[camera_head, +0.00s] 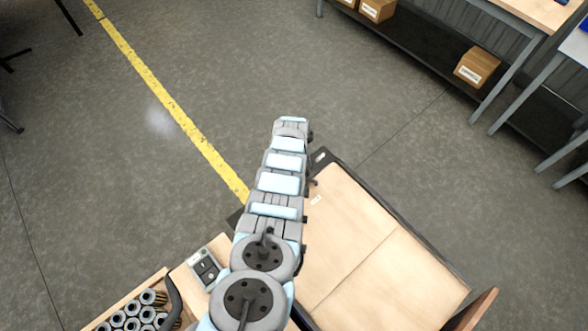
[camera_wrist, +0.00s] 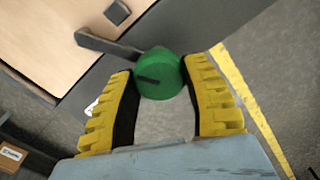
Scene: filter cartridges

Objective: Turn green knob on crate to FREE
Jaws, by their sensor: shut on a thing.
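The green knob (camera_wrist: 158,74) shows in the wrist view as a round green disc with a dark line on its face. It sits on the dark grey side of the crate (camera_wrist: 82,98). My gripper (camera_wrist: 160,82) has its two yellow and black fingers on either side of the knob, shut on it. In the head view my arm reaches along the left side of the crate (camera_head: 365,250), which has a wooden top and dark edges. My gripper and the knob cannot be made out there. Any FREE marking is not readable.
A dark lever (camera_wrist: 105,45) sticks out beside the knob. A wooden box of cylindrical cartridges (camera_head: 130,312) and a grey switch box (camera_head: 208,268) are at the lower left. A yellow floor line (camera_head: 165,95) runs past open floor. Shelves with cardboard boxes (camera_head: 477,67) stand at upper right.

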